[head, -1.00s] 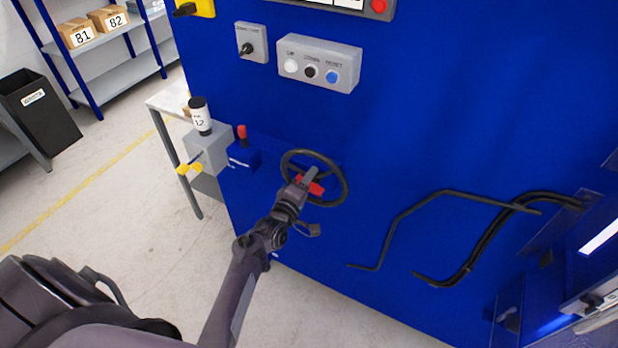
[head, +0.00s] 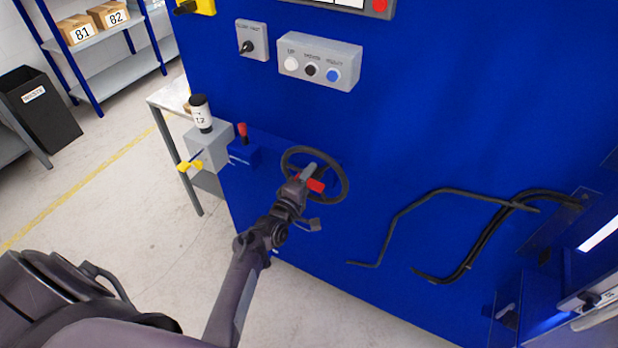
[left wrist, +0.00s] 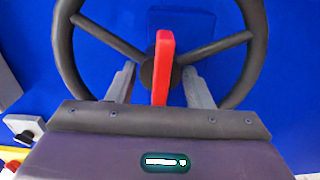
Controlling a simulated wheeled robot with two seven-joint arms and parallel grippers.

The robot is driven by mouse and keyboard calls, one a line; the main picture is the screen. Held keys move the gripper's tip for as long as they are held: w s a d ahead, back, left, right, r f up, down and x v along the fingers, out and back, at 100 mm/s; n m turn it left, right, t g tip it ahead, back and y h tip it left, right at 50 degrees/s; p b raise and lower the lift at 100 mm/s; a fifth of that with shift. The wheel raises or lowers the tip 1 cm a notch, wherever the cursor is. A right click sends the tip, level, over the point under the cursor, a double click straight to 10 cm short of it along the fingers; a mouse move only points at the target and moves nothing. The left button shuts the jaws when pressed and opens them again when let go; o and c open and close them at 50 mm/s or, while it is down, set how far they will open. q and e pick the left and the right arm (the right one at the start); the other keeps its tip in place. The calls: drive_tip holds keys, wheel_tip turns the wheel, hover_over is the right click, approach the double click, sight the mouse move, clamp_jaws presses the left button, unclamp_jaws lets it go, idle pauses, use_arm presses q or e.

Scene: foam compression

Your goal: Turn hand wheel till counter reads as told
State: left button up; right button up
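The black hand wheel (head: 343,168) is mounted on the blue machine front. It fills the upper part of the left wrist view (left wrist: 62,45), with its spokes and hub. A red lever (head: 316,186) lies across the hub; it also shows in the left wrist view (left wrist: 163,65). My left gripper (head: 307,172) is at the wheel's middle. In the left wrist view its two fingers (left wrist: 159,78) stand apart on either side of the red lever, with gaps visible on both sides. My right gripper is not in view. I see no readable counter; a panel's white windows (head: 345,3) are cut off at the top edge.
A grey button box (head: 318,62) and selector switch (head: 251,41) sit above the wheel. Left of it are a red-topped lever on a blue block (head: 243,153) and a grey unit with yellow handles (head: 207,147). Bent black pipes (head: 400,213) stand out at right.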

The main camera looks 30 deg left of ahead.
use_arm(q)
drive_tip(key=shift+o, duration=1)
drive_tip(key=s+b, duration=0.1)
drive_tip(key=s, duration=0.6)
drive_tip(key=shift+s+a, duration=0.15)
drive_tip(key=shift+s, duration=0.25)
